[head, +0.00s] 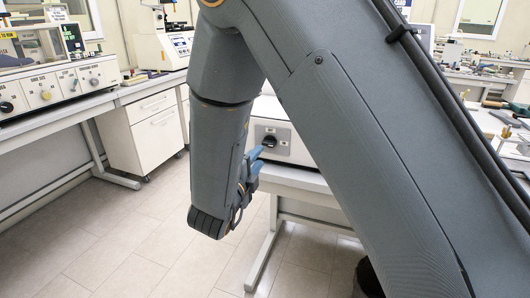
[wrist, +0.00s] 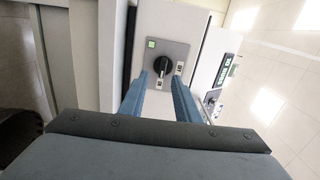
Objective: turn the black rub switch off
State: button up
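The black rub switch (wrist: 161,66) is a round knob with a raised grip on a light grey panel (wrist: 180,48) in the wrist view. It also shows in the head view (head: 269,142) on the front of a white machine. My gripper (wrist: 157,77) is open, with its two blue fingers apart. The fingertips are near the knob's lower left and lower right, and the knob lies roughly centred between them. I cannot tell whether they touch it. In the head view my gripper (head: 256,154) is next to the knob, partly hidden by my arm.
A green square light (wrist: 151,43) sits above left of the switch. Another machine with several knobs (head: 46,92) stands on the left bench. A white drawer cabinet (head: 143,130) stands below. Tiled floor (head: 120,250) is free at lower left. My arm hides much of the centre and right.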

aim_at(267, 145)
jog(key=shift+m, duration=0.3)
jog(key=shift+r+p+x, duration=0.15)
jog(key=shift+p+x, duration=0.35)
jog(key=shift+x, duration=1.3)
jog(key=shift+r+p+x, duration=0.15)
jog(key=shift+p+x, duration=0.3)
jog(key=shift+x, duration=1.35)
grip_shut()
